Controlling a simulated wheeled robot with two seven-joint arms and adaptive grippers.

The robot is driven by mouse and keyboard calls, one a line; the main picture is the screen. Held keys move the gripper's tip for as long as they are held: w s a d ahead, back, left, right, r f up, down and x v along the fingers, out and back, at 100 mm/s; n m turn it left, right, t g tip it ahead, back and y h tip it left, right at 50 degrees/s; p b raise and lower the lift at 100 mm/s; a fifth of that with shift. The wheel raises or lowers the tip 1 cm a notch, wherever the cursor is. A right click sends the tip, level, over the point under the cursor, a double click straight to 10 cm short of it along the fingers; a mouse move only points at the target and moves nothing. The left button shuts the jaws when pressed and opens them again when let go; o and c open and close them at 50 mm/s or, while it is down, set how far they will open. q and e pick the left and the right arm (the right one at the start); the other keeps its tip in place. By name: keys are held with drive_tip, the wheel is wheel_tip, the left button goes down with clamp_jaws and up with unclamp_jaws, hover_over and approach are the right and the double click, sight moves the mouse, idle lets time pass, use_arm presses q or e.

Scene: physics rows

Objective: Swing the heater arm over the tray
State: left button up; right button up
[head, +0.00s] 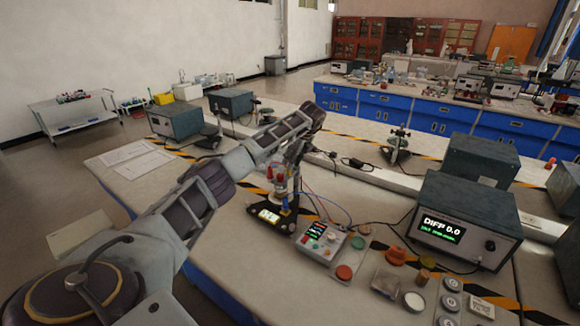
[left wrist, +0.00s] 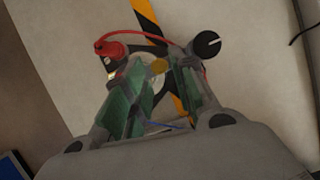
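My left arm reaches over the bench, and its gripper (head: 292,152) points down above a small apparatus (head: 281,186) with red knobs, a post and a black base. In the left wrist view my left gripper (left wrist: 158,72) has its green-padded fingers apart. Below and between them show a red-capped plug with a red cable (left wrist: 112,48), a black knob (left wrist: 207,44) and a small yellowish part. I cannot tell whether the fingers touch any of these. I cannot make out for sure which part is the heater arm or the tray. My right gripper is out of view.
A control box (head: 322,242) with a lit display and buttons stands right of the apparatus. A grey meter (head: 462,222) reads "DIFF 0.0". Small dishes (head: 413,301) and cables lie nearby. Papers (head: 139,159) lie on the left. The bench front-left of the apparatus is clear.

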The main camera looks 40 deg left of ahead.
use_arm(q)
drive_tip(key=v, duration=0.7)
drive_tip(key=shift+d+r, duration=0.25)
drive_tip(key=shift+r, duration=0.05)
idle(0.4)
